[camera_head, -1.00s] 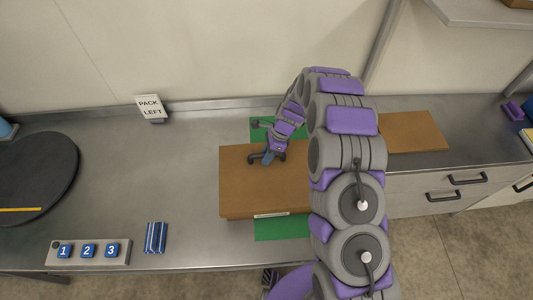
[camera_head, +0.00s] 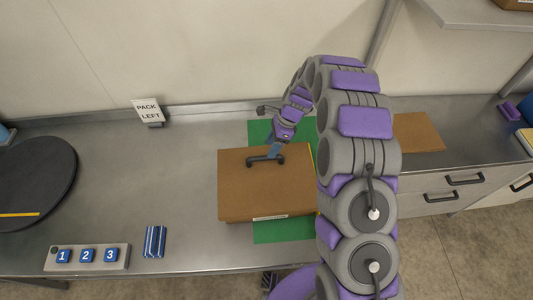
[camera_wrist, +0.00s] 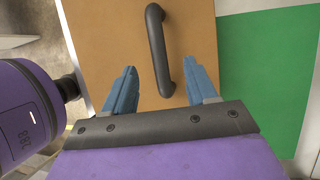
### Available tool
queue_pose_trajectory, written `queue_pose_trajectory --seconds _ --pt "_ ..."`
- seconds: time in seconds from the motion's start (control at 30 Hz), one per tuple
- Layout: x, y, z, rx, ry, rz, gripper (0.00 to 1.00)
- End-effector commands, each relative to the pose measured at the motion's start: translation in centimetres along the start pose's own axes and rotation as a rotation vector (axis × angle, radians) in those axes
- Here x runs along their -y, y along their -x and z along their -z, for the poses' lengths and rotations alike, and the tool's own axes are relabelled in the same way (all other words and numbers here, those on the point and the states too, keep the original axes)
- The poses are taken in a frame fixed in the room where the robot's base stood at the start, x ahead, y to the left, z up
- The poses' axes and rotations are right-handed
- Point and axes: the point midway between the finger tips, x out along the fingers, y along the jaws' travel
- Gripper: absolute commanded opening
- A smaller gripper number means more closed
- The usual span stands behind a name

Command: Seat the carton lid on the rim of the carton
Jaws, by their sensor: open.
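The brown carton lid (camera_head: 236,177) lies flat on top of the carton (camera_head: 240,219), its edges roughly lined up with the carton below. I cannot tell whether it sits fully on the rim; my arm hides its right edge. The lid's black bar handle (camera_head: 263,161) also shows in the wrist view (camera_wrist: 156,40). My gripper (camera_head: 273,152) is open just above the handle. In the wrist view its blue fingers (camera_wrist: 160,80) stand apart, one on each side of the handle's near end, not closed on it.
A green mat (camera_head: 285,231) lies under the carton. Another brown flat-topped thing (camera_head: 418,133) is on the right, partly behind my arm. A numbered button panel (camera_head: 87,257), a blue striped pack (camera_head: 154,241), a dark round plate (camera_head: 35,180) and a "PACK LEFT" sign (camera_head: 147,110) are left. Counter between is clear.

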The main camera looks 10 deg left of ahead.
Motion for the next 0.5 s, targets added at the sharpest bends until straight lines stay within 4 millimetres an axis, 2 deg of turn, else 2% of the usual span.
queue_pose_trajectory --seconds 0.03,0.3,0.5 --pt "0.2 1.3 0.0 -0.001 0.000 0.006 0.57" --pt "0.1 6.9 0.0 -0.002 0.000 0.000 0.57" --pt "0.1 9.5 -0.1 -0.001 -0.001 -0.002 0.57"
